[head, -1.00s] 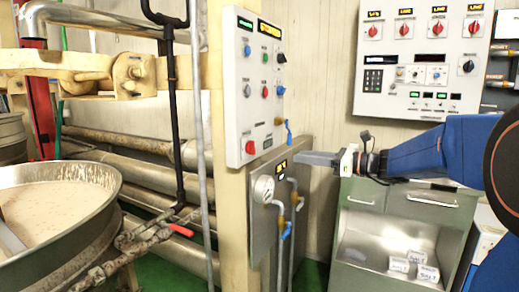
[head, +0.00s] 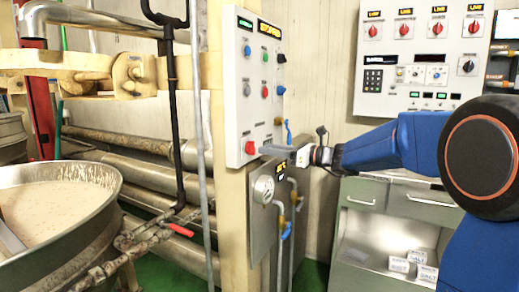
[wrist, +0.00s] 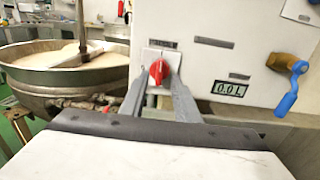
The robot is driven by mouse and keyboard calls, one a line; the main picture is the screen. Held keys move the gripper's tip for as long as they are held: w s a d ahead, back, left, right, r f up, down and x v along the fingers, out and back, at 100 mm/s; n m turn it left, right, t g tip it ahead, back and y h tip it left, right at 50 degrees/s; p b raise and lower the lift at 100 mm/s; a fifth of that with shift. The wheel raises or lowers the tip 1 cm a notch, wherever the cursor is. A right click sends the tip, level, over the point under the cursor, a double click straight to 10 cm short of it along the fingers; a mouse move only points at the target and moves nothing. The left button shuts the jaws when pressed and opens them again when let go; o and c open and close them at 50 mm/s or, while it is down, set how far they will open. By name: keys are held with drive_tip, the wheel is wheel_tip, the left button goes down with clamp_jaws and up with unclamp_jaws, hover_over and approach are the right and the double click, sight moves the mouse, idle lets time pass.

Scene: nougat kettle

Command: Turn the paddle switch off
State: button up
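The likely paddle switch is a red knob (head: 250,148) low on the white control panel (head: 235,110) in the head view. In the wrist view the red knob (wrist: 158,72) stands upright on a small pale plate, just past the middle. My gripper (head: 266,149) reaches in from the right, its tips close to the knob. In the wrist view my gripper (wrist: 160,84) has its two grey fingers apart, one on each side of the knob's lower part. I cannot tell whether they touch it.
A large kettle (head: 60,195) of pale mass stands left. A valve with a blue handle (wrist: 290,95) and a small display (wrist: 230,89) sit right of the knob. A gauge (head: 264,189) and pipes are below the panel. A second panel (head: 420,60) hangs back right.

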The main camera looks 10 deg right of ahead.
sight(252, 148)
drive_tip(key=shift+x, duration=2.2)
clamp_jaws()
